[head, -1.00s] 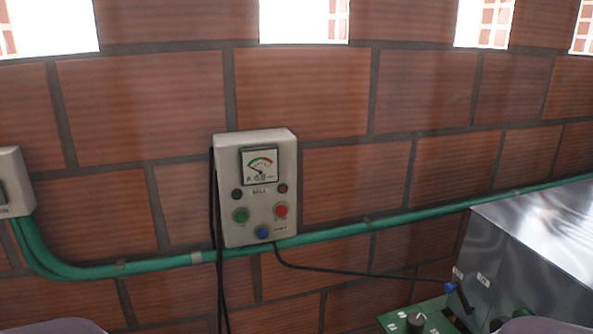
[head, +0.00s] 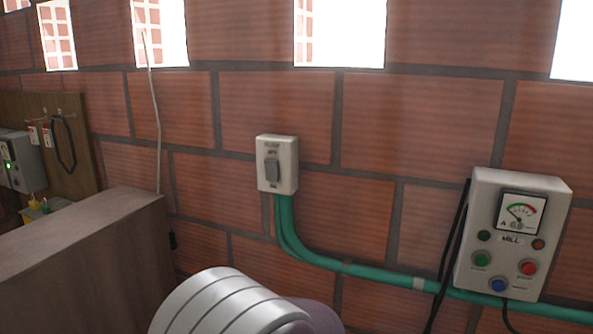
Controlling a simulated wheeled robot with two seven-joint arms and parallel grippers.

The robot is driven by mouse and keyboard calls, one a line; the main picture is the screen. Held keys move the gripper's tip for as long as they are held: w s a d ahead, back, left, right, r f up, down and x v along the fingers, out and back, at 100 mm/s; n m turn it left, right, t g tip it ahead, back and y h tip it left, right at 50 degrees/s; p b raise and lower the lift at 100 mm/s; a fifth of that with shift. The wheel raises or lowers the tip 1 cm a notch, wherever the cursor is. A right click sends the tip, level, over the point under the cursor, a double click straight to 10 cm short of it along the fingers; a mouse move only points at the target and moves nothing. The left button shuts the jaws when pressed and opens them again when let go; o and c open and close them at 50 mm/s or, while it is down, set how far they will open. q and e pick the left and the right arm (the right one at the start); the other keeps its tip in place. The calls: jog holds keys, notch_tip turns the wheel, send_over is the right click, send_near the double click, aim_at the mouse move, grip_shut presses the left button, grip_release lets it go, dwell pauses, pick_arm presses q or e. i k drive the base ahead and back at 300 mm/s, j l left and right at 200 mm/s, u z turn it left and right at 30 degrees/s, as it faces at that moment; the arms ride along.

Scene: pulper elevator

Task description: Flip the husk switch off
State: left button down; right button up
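A small pale wall box with a grey rocker switch (head: 272,170) is mounted on the brick wall near the middle of the head view. Lettering above the rocker looks like "HUSK", but it is small and blurred. Which way the rocker is tipped I cannot tell. A white and grey rounded part of my own arm shows at the bottom, below the switch. Neither of my grippers is in view.
A mill control box (head: 513,235) with a gauge and coloured buttons hangs at right. A green conduit (head: 385,279) runs along the wall from the switch. A wooden partition (head: 95,262) stands at left. A grey panel (head: 20,163) hangs beyond it.

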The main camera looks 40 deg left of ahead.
aim_at(272, 166)
jog(key=u, duration=1.5)
